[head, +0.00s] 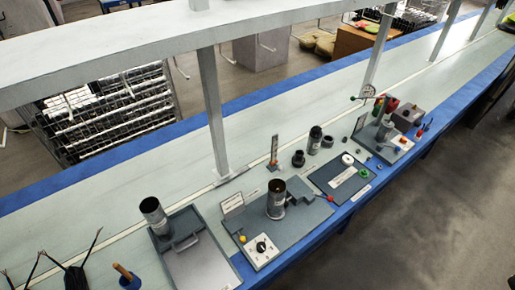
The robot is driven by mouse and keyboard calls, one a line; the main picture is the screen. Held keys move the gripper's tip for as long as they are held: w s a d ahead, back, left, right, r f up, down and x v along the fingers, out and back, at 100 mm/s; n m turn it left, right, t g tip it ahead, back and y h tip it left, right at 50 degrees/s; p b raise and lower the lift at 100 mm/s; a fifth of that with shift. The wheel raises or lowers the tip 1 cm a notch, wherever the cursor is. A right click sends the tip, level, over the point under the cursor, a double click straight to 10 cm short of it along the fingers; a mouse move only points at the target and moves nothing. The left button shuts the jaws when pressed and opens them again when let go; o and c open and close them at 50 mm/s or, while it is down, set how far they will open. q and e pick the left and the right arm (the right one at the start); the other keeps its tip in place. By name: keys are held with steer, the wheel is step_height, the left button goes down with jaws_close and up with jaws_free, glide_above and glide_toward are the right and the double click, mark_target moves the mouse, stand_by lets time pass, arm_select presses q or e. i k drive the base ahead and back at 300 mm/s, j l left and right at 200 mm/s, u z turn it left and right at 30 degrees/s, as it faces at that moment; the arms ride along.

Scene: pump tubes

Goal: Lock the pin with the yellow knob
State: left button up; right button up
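A small yellow knob (242,239) shows at the front left of a dark grey fixture plate (300,222) on the bench. A metal tube (276,204) stands upright on this plate, next to a grey block (299,189). The pin under the knob is too small to make out, so I cannot tell its position. A white panel with a black dial (262,246) is close to the knob, at the plate's front corner. A red knob (330,198) is at the plate's right end. Neither of my grippers is recognisable in the head view.
A white post (213,115) rises behind. Black pronged items (75,276) stand at lower left.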

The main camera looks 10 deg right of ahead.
mark_target(242, 239)
steer(key=l+u, duration=0.35)
steer(key=l, duration=0.2)
steer(key=l+u, duration=0.35)
steer(key=l, duration=0.2)
steer(key=l+u, duration=0.3)
steer(key=l, duration=0.25)
